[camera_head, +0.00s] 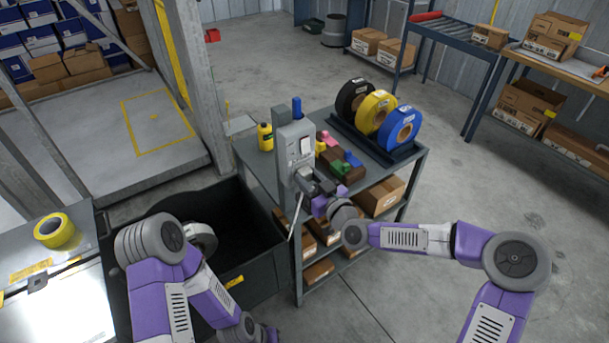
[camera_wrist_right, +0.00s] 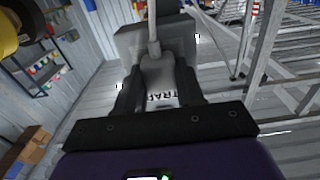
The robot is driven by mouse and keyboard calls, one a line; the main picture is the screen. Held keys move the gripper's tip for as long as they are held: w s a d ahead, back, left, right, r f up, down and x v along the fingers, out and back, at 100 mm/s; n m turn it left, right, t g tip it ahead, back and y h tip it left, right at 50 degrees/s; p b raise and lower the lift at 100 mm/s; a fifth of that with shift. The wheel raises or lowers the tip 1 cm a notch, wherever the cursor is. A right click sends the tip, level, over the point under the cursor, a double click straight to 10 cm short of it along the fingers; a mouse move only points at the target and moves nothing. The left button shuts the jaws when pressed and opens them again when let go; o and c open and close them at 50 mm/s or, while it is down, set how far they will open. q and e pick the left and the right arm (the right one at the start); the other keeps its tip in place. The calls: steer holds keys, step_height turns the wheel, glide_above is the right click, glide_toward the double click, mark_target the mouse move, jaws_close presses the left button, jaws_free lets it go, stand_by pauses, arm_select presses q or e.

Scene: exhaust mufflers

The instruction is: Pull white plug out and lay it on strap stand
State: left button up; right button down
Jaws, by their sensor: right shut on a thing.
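My right gripper (camera_head: 308,184) is at the front of the grey upright unit (camera_head: 296,150) on the table's near-left part. In the right wrist view its two dark fingers (camera_wrist_right: 158,95) are shut on a pale plug (camera_wrist_right: 156,72), whose cord runs upward. A dark rack (camera_head: 372,148) holds black, yellow and blue strap rolls. My left gripper (camera_head: 269,333) is barely visible at the bottom edge.
The table (camera_head: 248,158) also carries a yellow bottle (camera_head: 265,137), a blue bottle (camera_head: 297,107) and a brown block (camera_head: 345,168) with coloured pieces. Cardboard boxes (camera_head: 381,196) are on lower shelves. A black bin (camera_head: 250,240) stands at left; open floor lies right.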

steer(key=shift+b+v, duration=0.45)
steer(key=shift+v, duration=2.5)
